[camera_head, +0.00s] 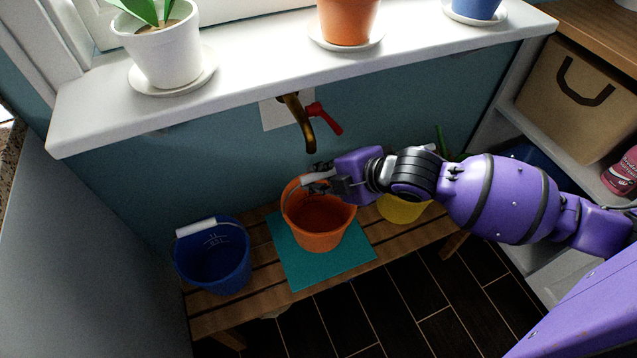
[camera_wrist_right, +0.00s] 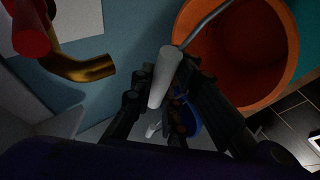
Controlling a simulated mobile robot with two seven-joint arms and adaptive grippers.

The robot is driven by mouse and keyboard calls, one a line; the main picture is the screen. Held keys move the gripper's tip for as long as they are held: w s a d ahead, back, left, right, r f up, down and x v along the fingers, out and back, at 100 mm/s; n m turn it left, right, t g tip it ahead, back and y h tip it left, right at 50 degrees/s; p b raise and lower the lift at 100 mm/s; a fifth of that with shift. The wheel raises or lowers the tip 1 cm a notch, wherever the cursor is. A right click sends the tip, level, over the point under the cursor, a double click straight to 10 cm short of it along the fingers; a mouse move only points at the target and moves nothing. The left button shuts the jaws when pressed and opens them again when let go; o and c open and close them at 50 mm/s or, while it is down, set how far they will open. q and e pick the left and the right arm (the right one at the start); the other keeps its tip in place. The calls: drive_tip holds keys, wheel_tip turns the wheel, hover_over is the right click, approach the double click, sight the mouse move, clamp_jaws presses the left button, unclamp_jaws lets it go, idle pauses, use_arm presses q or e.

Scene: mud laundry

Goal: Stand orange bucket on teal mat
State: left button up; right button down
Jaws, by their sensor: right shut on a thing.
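The orange bucket (camera_head: 318,225) is upright at the teal mat (camera_head: 338,270) in the head view and hides part of the mat. Whether its base rests on the mat or is slightly above it, I cannot tell. My right gripper (camera_head: 322,182) is at the bucket's upper rim, shut on its white handle grip. In the right wrist view the handle grip (camera_wrist_right: 164,78) lies between the fingers, with its wire running to the orange bucket (camera_wrist_right: 235,50). My left gripper is not in view.
A blue bucket (camera_head: 212,256) stands left of the mat on the slatted wooden bench (camera_head: 250,306). A yellow bucket (camera_head: 402,209) is to the right, partly behind my arm. A brass tap (camera_head: 300,128) with a red lever sticks out above, below the potted windowsill (camera_head: 240,78).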

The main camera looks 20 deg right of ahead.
drive_tip(key=shift+f, duration=0.45)
use_arm(q)
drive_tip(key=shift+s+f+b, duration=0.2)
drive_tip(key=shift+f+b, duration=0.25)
drive_tip(key=shift+b, duration=0.05)
use_arm(e)
drive_tip(key=f, duration=0.3)
drive_tip(key=shift+w, duration=0.4)
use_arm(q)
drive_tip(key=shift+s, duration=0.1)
use_arm(e)
drive_tip(key=c, duration=1.7)
unclamp_jaws()
drive_tip(key=shift+f, duration=0.1)
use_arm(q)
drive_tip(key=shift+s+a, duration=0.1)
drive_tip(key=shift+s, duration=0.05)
